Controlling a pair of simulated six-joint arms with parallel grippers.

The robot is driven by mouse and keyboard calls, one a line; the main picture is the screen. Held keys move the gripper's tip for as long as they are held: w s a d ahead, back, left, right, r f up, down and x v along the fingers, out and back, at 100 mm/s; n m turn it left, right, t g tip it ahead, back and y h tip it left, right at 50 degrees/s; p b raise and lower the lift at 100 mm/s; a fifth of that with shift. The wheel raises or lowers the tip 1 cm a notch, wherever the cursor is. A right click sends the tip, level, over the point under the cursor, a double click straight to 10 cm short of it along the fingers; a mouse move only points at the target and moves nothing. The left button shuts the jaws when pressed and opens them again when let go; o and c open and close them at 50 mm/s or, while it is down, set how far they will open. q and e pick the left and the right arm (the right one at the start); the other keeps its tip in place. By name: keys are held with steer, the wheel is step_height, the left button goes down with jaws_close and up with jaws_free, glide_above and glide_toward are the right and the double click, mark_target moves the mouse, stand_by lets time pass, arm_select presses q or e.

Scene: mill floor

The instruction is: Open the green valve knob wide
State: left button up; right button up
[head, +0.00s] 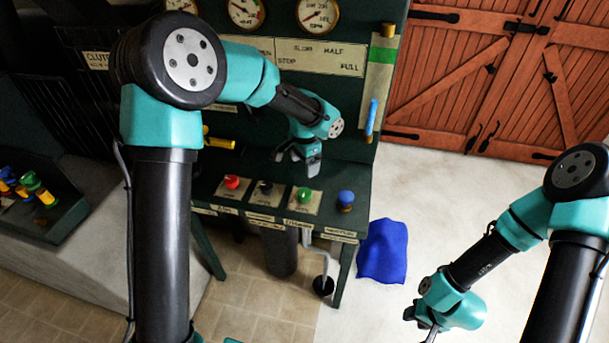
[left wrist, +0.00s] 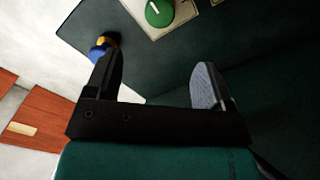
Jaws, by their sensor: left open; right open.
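The green valve knob (head: 304,195) sits on a pale plate on the console's sloping ledge, between a black knob (head: 265,187) and a blue knob (head: 346,198). In the left wrist view the green knob (left wrist: 159,13) is at the top edge, partly cut off, with a white mark on its face. My left gripper (head: 303,172) is open and empty, above and behind the green knob, not touching it. Its two fingers (left wrist: 160,85) show apart in the left wrist view. My right gripper (head: 420,323) is open and empty over the pale floor at lower right.
A red knob (head: 232,182) is at the left of the row. A yellow handle (head: 219,142) and a blue lever (head: 371,117) stick out from the panel. A blue cloth (head: 383,251) lies on the floor beside the console.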

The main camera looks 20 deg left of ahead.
arm_select(q)
steer(key=shift+r, duration=2.2)
steer(key=s+d+f+n+g+h, duration=0.1)
steer(key=s+d+f+n+g, duration=0.15)
steer(key=s+f, duration=0.35)
steer(key=s+d+f+n+g+h, duration=0.1)
steer(key=s+d+f+n, duration=0.2)
steer(key=f, duration=0.6)
steer(key=s+a+f+n+t+h, duration=0.1)
steer(key=s+a+f+n+t, duration=0.1)
steer(key=s+a+f, duration=0.3)
steer(key=s+a+f+n+t, duration=0.2)
steer(key=s+a+f, duration=0.3)
steer(key=s+f, duration=0.6)
steer(key=shift+s+a+f+n+h, duration=0.2)
steer(key=shift+f+n+h, duration=0.2)
steer(key=shift+f, duration=0.35)
